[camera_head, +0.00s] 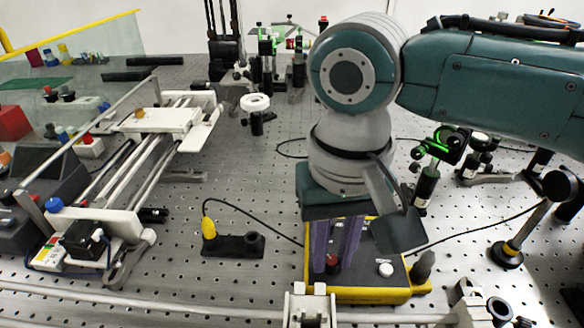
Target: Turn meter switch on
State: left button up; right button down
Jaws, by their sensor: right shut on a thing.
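The meter (372,291) is a dark box with a yellow edge, standing on the bench at the lower middle. A red knob (332,262) and a white round knob (385,270) show on its top. My right gripper (339,258) points down over the meter's left part. Its purple fingers are shut at the red knob, which I take to be the switch. The fingers and gripper body hide part of the meter's top, so the switch's setting cannot be read. My left gripper is not in view.
A black holder with a yellow-tipped probe (210,230) stands left of the meter, its cable running to the meter. A rail stage (160,120) fills the left. A black post (507,253) stands at the right.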

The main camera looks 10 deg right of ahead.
jog(key=shift+r+m+p, duration=0.2)
jog(key=shift+m+p, duration=0.2)
jog(key=shift+p, duration=0.3)
jog(key=m+p, duration=0.3)
jog(key=p, duration=0.1)
jog(key=shift+s, duration=0.1)
jog(key=shift+m+p, duration=0.75)
jog(key=shift+m, duration=0.25)
jog(key=m+p, duration=0.2)
jog(key=m, duration=0.1)
jog(key=shift+f+m, duration=0.1)
jog(key=shift+m, duration=0.2)
jog(key=shift+f+m+p, duration=0.1)
jog(key=shift+m+p, duration=0.7)
jog(key=shift+m, duration=1.3)
